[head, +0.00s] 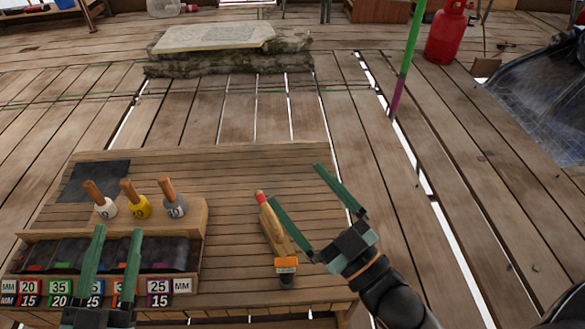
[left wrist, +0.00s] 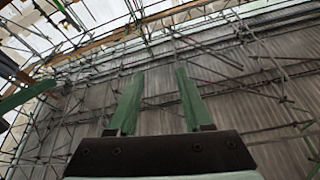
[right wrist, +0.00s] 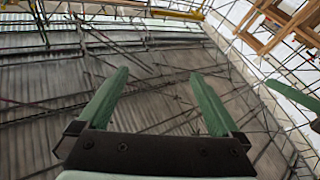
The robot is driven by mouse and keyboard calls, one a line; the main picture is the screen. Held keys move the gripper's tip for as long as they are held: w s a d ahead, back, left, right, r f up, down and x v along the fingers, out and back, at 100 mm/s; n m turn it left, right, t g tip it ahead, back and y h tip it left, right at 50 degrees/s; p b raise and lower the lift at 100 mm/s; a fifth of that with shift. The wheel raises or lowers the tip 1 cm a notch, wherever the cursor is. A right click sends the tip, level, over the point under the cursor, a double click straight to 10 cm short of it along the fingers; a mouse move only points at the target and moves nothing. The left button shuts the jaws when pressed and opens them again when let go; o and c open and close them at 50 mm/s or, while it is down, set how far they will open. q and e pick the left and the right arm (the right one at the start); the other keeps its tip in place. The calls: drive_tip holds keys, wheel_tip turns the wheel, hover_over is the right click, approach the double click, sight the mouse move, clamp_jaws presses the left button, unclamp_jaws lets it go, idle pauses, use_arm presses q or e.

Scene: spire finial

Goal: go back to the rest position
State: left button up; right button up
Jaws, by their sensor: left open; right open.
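My left gripper (head: 114,262) is open, with its green fingers apart and nothing between them. In the head view it shows in front of the labelled rack at the lower left. In the left wrist view its fingers (left wrist: 157,100) point at scaffolding and sheeting. My right gripper (head: 312,208) is open and empty, its fingers spread wide above the right part of the bench. In the right wrist view its fingers (right wrist: 155,100) also face scaffolding, with nothing between them.
A wooden bench (head: 235,170) holds a block with several wooden-handled tools (head: 135,200), a rack with number labels (head: 158,285) and a wooden-bodied tool with a red tip (head: 271,228). Beyond lie a stone slab (head: 215,38), a green-purple pole (head: 408,55), a red gas cylinder (head: 447,33) and open plank floor.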

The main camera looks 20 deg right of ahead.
use_arm(q)
drive_tip(key=s+a+f+n+g+y+p, duration=0.3)
drive_tip(key=s+f+g+p, duration=0.5)
drive_tip(key=p, duration=1.6)
drive_tip(key=f+n+g+y, duration=0.1)
drive_tip(key=f+g+y, duration=0.1)
drive_tip(key=shift+n+g, duration=0.3)
use_arm(e)
drive_tip(key=s+d+f+m+g+h, duration=0.2)
drive_tip(key=s+f+m+g+h, duration=0.2)
drive_tip(key=s+f+g, duration=0.4)
drive_tip(key=f+g+h, duration=0.1)
drive_tip(key=f+g, duration=0.1)
drive_tip(key=shift+d+m+g, duration=0.3)
drive_tip(key=shift+d, duration=0.1)
